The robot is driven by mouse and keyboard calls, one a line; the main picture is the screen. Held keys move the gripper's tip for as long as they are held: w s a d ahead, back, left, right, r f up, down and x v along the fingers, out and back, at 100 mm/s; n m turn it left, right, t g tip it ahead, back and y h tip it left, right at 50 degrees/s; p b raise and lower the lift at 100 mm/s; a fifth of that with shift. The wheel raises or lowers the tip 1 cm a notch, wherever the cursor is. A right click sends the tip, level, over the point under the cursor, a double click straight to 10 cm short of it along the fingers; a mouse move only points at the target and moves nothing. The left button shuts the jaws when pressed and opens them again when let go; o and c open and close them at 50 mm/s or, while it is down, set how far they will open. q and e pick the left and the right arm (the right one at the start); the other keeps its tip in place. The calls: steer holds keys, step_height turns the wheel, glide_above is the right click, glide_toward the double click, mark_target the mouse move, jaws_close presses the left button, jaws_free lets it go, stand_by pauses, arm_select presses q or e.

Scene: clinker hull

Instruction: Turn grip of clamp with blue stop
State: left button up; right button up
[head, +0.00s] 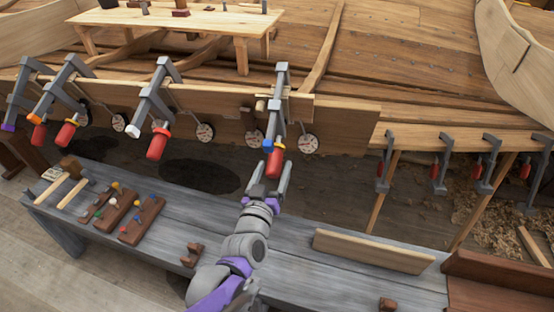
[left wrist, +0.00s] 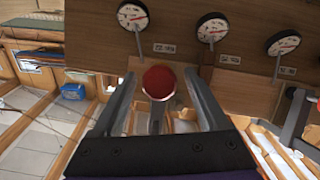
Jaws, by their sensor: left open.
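The clamp (head: 281,92) nearest the middle of the head view hangs on the hull plank, with a red grip (head: 274,164) pointing down. A small blue spot (head: 267,143) beside the top of the grip looks like its stop, partly hidden. My left gripper (head: 273,175) is open just below this clamp, its fingers pointing up at the grip. In the left wrist view the round red grip end (left wrist: 158,82) shows between the two open fingers (left wrist: 163,95), with a gap on each side. My right gripper is not in view.
Other clamps with purple (head: 8,127), orange (head: 35,118) and white (head: 131,131) stops hang to the left. Dials (head: 310,143) hang along the plank. The grey bench (head: 285,250) below holds peg blocks (head: 141,220) and a loose board (head: 372,251).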

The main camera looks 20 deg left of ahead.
mark_target(277, 159)
arm_select(q)
steer(key=shift+w, duration=2)
jaws_close()
